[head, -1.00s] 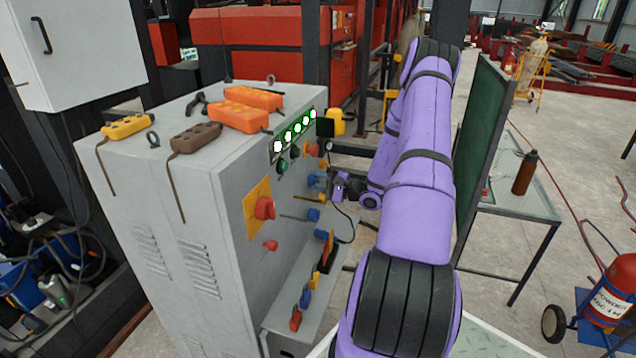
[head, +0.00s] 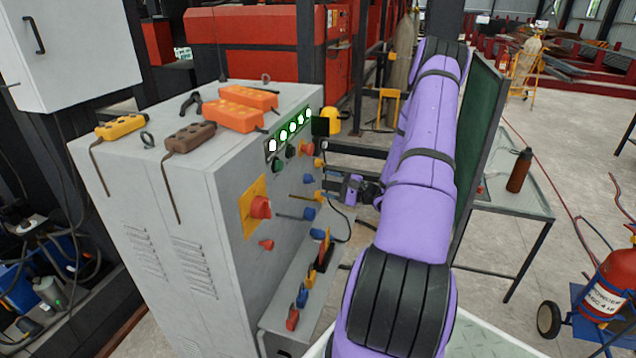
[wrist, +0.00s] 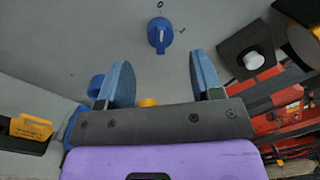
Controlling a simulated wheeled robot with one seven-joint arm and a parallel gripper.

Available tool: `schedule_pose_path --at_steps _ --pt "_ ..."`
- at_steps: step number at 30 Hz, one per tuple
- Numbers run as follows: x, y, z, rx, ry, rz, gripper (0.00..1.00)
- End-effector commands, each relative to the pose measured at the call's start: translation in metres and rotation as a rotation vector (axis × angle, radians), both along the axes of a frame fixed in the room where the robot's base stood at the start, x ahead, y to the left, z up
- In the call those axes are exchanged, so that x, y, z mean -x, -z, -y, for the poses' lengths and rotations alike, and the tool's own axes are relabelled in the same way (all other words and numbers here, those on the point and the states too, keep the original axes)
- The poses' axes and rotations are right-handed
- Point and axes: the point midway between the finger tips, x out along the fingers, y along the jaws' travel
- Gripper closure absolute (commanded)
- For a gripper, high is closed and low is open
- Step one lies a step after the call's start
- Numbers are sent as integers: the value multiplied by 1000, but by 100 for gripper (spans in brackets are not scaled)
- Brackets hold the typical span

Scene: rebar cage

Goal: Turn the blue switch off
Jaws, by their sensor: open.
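The blue switch (wrist: 160,35) is on the grey panel in the wrist view, with a "0" mark above it and a "1" mark to its upper right. Its grip part points down in that view. My gripper (wrist: 162,72) is open and empty, its two blue-grey fingers below the switch on either side and apart from it. In the head view my gripper (head: 331,191) is beside the cabinet's panel side. Blue knobs show there, one at the upper part (head: 308,178) and one lower (head: 309,213); I cannot tell surely which is the one in the wrist view.
The grey cabinet (head: 140,215) carries orange, yellow and brown pendant boxes on top. Its panel also bears green lamps (head: 293,130), a red rotary switch (head: 260,207) and protruding levers near my gripper. A green board (head: 482,150) and table stand at the right.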

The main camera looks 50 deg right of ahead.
Motion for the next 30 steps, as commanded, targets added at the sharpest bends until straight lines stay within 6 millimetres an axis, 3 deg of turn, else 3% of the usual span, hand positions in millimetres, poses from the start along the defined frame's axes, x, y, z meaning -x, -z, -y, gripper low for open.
schedule_pose_path --at_steps 4,10,30 --pt "25 2 11 0 1 0 40" --pt "44 3 19 1 0 0 40" --pt "49 4 20 0 -1 1 40"
